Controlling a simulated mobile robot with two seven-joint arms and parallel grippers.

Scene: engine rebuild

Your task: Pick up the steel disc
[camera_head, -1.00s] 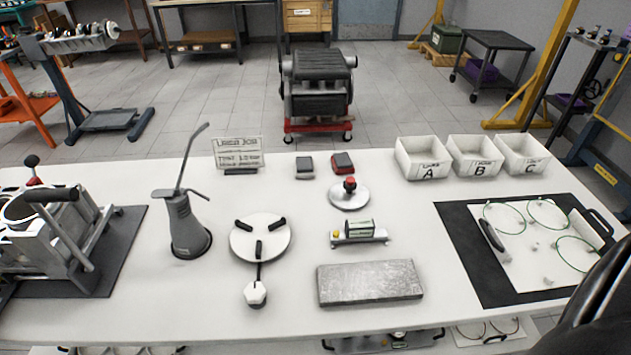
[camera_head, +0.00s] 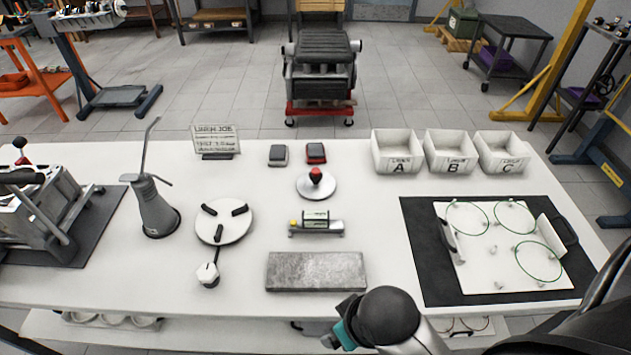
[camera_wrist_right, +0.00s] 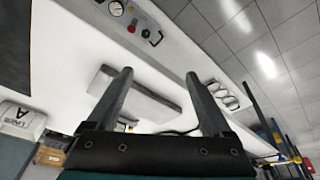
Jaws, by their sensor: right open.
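A round, pale metal disc (camera_head: 316,188) with a red-topped black knob lies flat on the white table, behind the small level-like tool. A larger pale disc (camera_head: 224,228) with several black pads and a handle lies to its left. I cannot tell for certain which is the steel disc. My right arm enters at the bottom of the head view, in front of the grey slab; its fingers are not clear there. In the right wrist view my right gripper (camera_wrist_right: 158,75) is open, its two fingers apart with nothing held between them. My left gripper is not in view.
A grey slab (camera_head: 316,271) lies near the front edge, with the small level-like tool (camera_head: 316,227) behind it. An oil can (camera_head: 154,210) stands left. Three white bins (camera_head: 450,157) and a black mat (camera_head: 423,270) are right.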

